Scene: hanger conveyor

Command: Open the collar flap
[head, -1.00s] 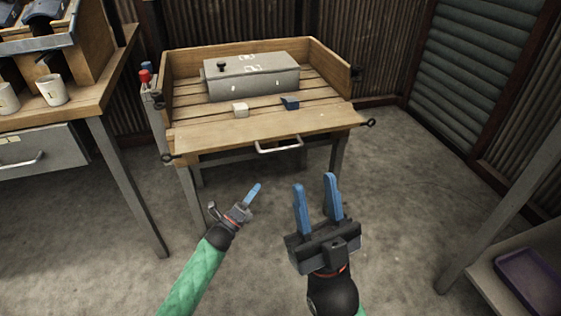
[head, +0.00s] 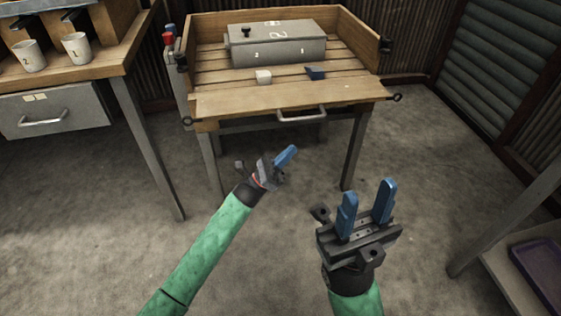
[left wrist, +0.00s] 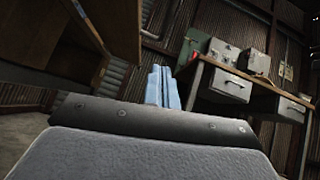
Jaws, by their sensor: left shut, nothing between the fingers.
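The wooden collar (head: 290,13) is a raised frame around a slatted table at the back centre. Its front flap (head: 290,98) appears folded outward, lying about level with the slats. A metal handle (head: 302,114) shows at its front edge. Metal eyes stick out at both flap ends, and dark latches sit on the side walls. My left gripper (head: 286,156) is shut and empty, in front of and below the flap, apart from it. Its fingers show pressed together in the left wrist view (left wrist: 160,86). My right gripper (head: 368,190) is open and empty, further right and nearer.
A grey box (head: 278,48), a white block (head: 264,77) and a blue block (head: 315,73) are on the slats. A bench with mugs (head: 77,46) and a drawer (head: 52,108) stands left. A purple tray (head: 543,268) lies on a low shelf right. Floor between is clear.

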